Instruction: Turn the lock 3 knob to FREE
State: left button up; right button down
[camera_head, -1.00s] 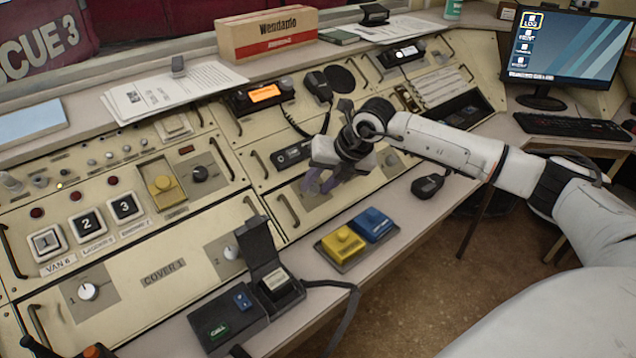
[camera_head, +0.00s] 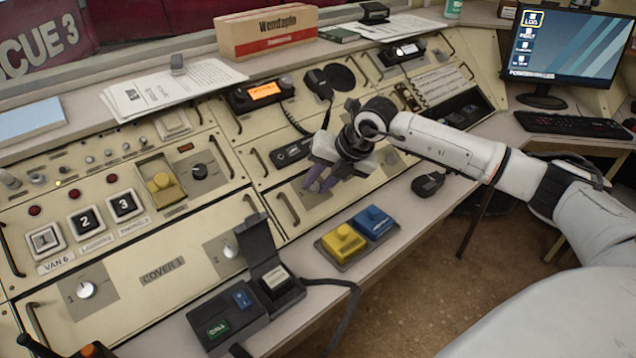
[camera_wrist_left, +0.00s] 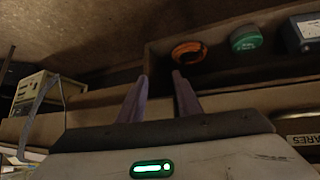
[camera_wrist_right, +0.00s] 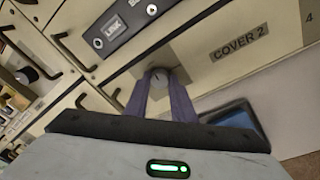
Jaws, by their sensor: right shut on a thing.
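The lock 3 knob (camera_wrist_right: 158,77) is a small round grey knob on a square grey plate beside the COVER 2 label (camera_wrist_right: 240,43) in the right wrist view. My right gripper (camera_wrist_right: 159,88) has its two purple fingers on either side of it, shut on it. In the head view the right gripper (camera_head: 318,182) reaches down to the cover panel, and its fingers hide the knob. The knob's exact pointing direction is hard to read. My left gripper (camera_wrist_left: 159,77) shows in the left wrist view, with its fingers apart and nothing between them.
The COVER 1 panel (camera_head: 163,270) lies left, with knobs at both ends. Pull handles (camera_head: 287,207) stick out beside the cover.

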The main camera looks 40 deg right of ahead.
jog(key=m+b, duration=0.1)
jog(key=m, duration=0.2)
jog(key=shift+f+m, duration=0.15)
jog(key=shift+m, duration=0.15)
jog(key=m, duration=0.2)
jog(key=shift+s+m+t+b, duration=0.1)
jog(key=shift+m+t+b, duration=0.2)
jog(key=shift+m, duration=0.1)
jog(key=m, duration=0.3)
jog(key=shift+m+t+b, duration=0.3)
jog(key=shift+b, duration=0.05)
jog(key=m, duration=0.2)
jog(key=shift+a+m, duration=0.1)
jog(key=shift+m, duration=0.2)
pick_arm(q)
jog(key=shift+w+d+f, duration=0.2)
jog(key=shift+d+f, duration=0.25)
jog(key=shift+f, duration=0.3)
pick_arm(e)
jog(key=shift+m, duration=2)
jog(key=c, duration=1.8)
grip_release()
jog(key=shift+s, duration=0.1)
